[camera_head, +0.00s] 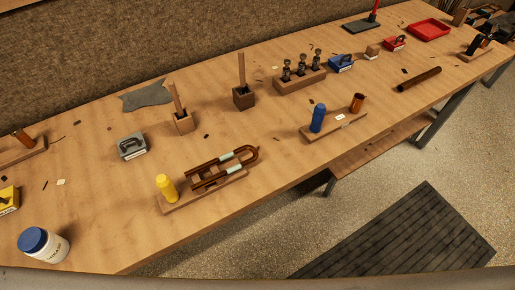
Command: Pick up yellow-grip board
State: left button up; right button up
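The yellow-grip board (228,181) is a narrow wooden board lying near the front edge of the workbench, left of the picture's middle. A yellow grip (166,187) stands upright at its left end. A brown U-shaped tube with pale sleeves (246,152) rests on the rest of the board. Neither gripper shows in the head view, and nothing is touching the board.
A white jar with a blue lid (45,245) stands at the front left. A board with a blue grip (318,118) is to the right. Wooden blocks holding sticks (182,122) and a grey box (131,146) stand behind. The bench front edge is close.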

aim_at(172, 198)
jog(key=k+l+u, duration=0.1)
jog(key=l+u, duration=0.25)
jog(key=u, duration=0.15)
jog(key=k+l+u, duration=0.15)
jog(key=l+u, duration=0.2)
jog(key=u, duration=0.15)
